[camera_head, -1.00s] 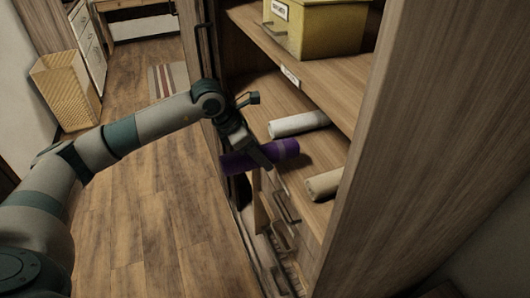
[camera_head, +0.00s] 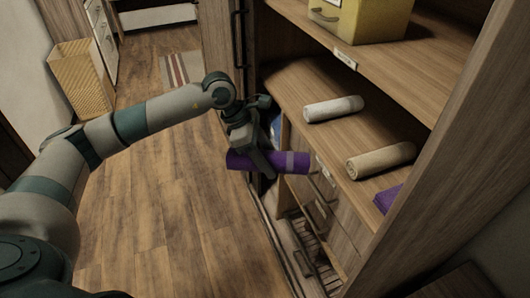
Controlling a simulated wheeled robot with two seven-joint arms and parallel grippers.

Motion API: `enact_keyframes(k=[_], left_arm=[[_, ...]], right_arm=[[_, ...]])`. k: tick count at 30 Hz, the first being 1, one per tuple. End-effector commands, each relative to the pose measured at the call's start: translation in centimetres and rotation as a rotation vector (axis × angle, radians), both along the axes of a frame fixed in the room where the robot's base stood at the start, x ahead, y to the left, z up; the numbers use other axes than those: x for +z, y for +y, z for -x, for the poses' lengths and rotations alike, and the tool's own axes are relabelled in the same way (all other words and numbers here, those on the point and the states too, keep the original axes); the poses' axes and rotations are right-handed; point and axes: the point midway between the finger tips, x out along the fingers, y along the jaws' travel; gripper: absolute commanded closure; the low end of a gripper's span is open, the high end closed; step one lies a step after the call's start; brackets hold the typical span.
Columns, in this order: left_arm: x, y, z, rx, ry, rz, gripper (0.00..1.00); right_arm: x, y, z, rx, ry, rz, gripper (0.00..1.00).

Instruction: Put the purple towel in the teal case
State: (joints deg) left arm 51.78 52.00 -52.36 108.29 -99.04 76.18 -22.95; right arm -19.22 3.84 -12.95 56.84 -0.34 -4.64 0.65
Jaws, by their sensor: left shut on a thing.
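A rolled purple towel (camera_head: 292,162) with a paler band is in my left gripper (camera_head: 262,160), in front of the wooden cabinet. My left gripper is shut around the towel's middle and holds it level, clear of the shelf edge. Another purple piece (camera_head: 387,199) shows at the shelf's right end, partly hidden by the cabinet side; I cannot tell what it is. No teal case can be made out in this view. My right gripper is not in view.
A white rolled towel (camera_head: 333,108) and a beige one (camera_head: 381,160) lie on the shelf (camera_head: 290,82). A yellow box (camera_head: 362,18) stands on the shelf above. Drawers (camera_head: 318,200) are below. A wicker basket (camera_head: 80,80) stands at the back left. The floor left of the cabinet is clear.

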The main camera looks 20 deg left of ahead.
Motion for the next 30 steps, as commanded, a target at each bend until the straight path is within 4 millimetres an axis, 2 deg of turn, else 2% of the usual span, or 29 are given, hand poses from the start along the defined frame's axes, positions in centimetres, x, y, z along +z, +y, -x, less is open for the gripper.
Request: enact_keyframes(k=[4, 11, 17, 21, 27, 30], left_arm=[[-0.1, -0.8, 0.8, -0.115, 0.001, -0.003, 0.72], [-0.3, -2.3, 2.7, -0.375, 0.003, -0.006, 0.72], [-0.1, -3.9, 5.7, -0.773, 0.001, -0.001, 0.72], [0.5, -4.6, 8.2, -1.105, -0.004, 0.003, 0.72], [1.7, -4.5, 11.4, -1.564, -0.002, 0.008, 0.72], [2.2, -4.1, 12.5, -1.737, 0.006, 0.016, 0.72]], right_arm=[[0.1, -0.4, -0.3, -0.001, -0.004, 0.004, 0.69], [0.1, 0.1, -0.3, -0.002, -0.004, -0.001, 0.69], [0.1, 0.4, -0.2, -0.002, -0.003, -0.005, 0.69], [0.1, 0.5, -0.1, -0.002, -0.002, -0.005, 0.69], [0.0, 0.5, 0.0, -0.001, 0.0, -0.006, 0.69], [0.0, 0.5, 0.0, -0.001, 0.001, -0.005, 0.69]])
